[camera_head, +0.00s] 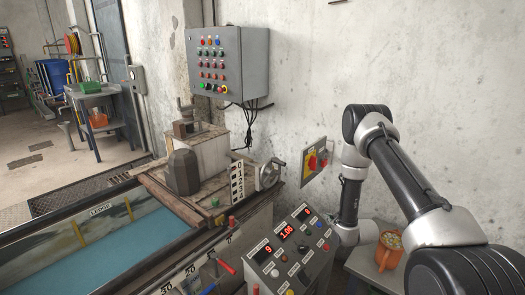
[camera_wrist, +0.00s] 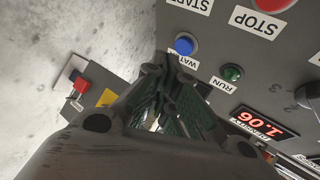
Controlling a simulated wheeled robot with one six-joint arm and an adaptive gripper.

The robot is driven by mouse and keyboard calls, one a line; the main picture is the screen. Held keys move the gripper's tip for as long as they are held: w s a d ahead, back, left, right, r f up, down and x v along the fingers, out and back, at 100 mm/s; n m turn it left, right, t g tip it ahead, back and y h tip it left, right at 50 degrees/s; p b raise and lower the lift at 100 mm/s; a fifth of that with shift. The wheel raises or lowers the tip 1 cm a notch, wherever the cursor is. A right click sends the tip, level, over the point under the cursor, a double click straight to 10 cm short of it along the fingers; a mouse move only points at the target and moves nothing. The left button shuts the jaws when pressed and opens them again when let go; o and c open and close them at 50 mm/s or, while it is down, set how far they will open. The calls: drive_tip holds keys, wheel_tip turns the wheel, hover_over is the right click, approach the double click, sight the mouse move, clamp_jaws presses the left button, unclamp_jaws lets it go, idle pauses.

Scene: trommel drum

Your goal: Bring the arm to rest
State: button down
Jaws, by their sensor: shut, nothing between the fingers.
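My arm reaches in from the right in the head view, with its wrist (camera_head: 349,205) hanging down beside the right side of the control console (camera_head: 285,268). The fingers are hard to make out there. In the wrist view my gripper (camera_wrist: 172,82) is shut and empty, with its fingertips close to the console face. Near the tips are a blue button (camera_wrist: 184,46) and a green button (camera_wrist: 232,73) marked RUN. Whether the tips touch the console cannot be told.
An orange container (camera_head: 389,251) stands on a small table at right. A water-filled trough (camera_head: 120,250) lies at left. A grey control box (camera_head: 228,62) hangs on the wall.

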drive_tip(key=s+f+m+g, duration=0.1)
drive_tip(key=s+f+g, duration=0.3)
drive_tip(key=s+f, duration=0.3)
drive_tip(key=s+d+r+m+g+h, duration=0.1)
drive_tip(key=s+d+r+m+g, duration=0.15)
drive_tip(key=s+r+g, duration=0.4)
drive_tip(key=s+a+r+t, duration=0.1)
drive_tip(key=s+r, duration=0.8)
drive_tip(key=r, duration=0.7)
drive_tip(key=s+r+m+t, duration=0.1)
drive_tip(key=s+r, duration=0.8)
drive_tip(key=r, duration=0.7)
drive_tip(key=s+a+r+m+t, duration=0.1)
drive_tip(key=s+r, duration=0.8)
drive_tip(key=r, duration=0.7)
drive_tip(key=shift+s+a+r+h, duration=0.2)
drive_tip(key=shift+a+r+h, duration=0.1)
drive_tip(key=shift+r+h, duration=0.1)
idle(1.5)
